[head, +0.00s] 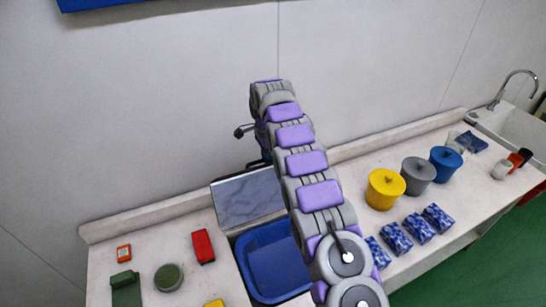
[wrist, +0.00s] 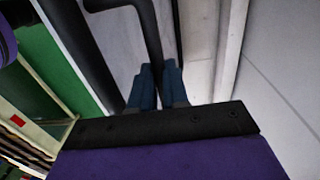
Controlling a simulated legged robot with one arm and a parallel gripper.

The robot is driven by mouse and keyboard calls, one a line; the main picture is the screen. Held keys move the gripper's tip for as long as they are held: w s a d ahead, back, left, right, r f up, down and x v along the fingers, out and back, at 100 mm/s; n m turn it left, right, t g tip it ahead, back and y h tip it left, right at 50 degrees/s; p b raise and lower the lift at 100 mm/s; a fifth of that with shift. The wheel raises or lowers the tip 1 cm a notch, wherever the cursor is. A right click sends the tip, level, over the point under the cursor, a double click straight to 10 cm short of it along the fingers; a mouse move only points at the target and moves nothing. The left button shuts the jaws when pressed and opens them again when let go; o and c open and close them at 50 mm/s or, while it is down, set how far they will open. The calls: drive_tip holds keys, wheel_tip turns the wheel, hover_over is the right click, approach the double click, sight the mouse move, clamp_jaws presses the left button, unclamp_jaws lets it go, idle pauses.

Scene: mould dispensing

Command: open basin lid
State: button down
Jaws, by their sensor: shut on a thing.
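The blue basin (head: 262,268) is set in the counter, with its opening showing; my arm covers its right side. A grey marbled panel, the basin lid (head: 248,200), stands raised and tilted at the basin's back edge. My arm reaches up and over toward the wall, and its end comes down near the lid's upper edge, mostly hidden in the head view. In the wrist view, the blue fingers of my gripper (wrist: 158,75) are closed around a dark bent bar, which looks like the lid handle (wrist: 152,35).
Left are a red block (head: 203,246), a round green item (head: 168,278) and a green block (head: 125,290). The wall (head: 150,110) is close behind.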

drive_tip(key=shift+w+a+f, duration=0.15)
drive_tip(key=shift+a+f, duration=0.05)
drive_tip(key=shift+f, duration=0.05)
idle(0.3)
drive_tip(key=c, duration=1.5)
unclamp_jaws()
drive_tip(key=o, duration=0.3)
drive_tip(key=shift+w+a, duration=0.1)
drive_tip(key=shift+w, duration=0.15)
drive_tip(key=shift+o, duration=0.4)
drive_tip(key=shift+a, duration=0.1)
drive_tip(key=shift+s+r, duration=0.15)
drive_tip(key=shift+s, duration=0.05)
drive_tip(key=shift+w, duration=0.1)
